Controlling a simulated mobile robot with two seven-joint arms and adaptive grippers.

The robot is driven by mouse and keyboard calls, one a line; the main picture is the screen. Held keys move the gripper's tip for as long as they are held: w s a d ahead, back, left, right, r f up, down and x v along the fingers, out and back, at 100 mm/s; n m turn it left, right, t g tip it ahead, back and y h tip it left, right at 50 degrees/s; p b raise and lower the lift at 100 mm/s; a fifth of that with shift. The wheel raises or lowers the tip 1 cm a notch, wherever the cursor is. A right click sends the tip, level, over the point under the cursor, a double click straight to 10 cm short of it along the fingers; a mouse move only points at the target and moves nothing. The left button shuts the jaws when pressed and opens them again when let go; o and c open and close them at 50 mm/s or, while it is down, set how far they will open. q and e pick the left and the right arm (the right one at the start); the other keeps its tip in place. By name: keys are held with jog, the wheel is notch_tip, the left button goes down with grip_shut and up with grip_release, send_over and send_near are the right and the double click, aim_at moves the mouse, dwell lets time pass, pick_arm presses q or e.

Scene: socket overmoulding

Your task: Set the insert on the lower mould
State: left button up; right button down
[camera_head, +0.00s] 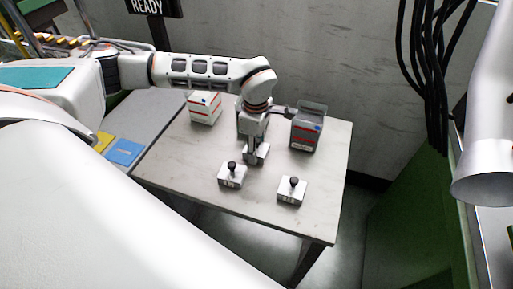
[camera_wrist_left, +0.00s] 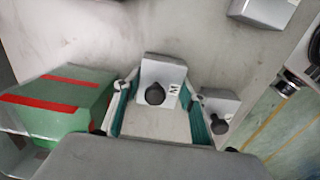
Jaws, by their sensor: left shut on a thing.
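Two small metal blocks with black knobs stand upright on the table (camera_head: 180,165) in the head view, a left one (camera_head: 231,179) and a right one (camera_head: 291,194). My left gripper (camera_head: 256,148) is behind them, shut on a third metal block (camera_head: 254,157). In the left wrist view the left gripper (camera_wrist_left: 158,95) has its teal-padded fingers on either side of a knobbed block marked "M" (camera_wrist_left: 152,71), the held insert. I cannot tell whether it touches the table. Another knobbed block (camera_wrist_left: 220,107) lies just right of the fingers. I cannot identify the lower mould. My right gripper is out of view.
A white box with red stripes (camera_head: 205,108) and a grey box (camera_head: 307,130) stand at the back of the table. A blue pad (camera_head: 124,152) and a yellow pad (camera_head: 102,141) lie at left. Black cables hang by the wall. The table's front left is clear.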

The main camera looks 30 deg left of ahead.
pick_arm(q)
jog(key=o, duration=1.7)
jog(key=shift+c, duration=0.2)
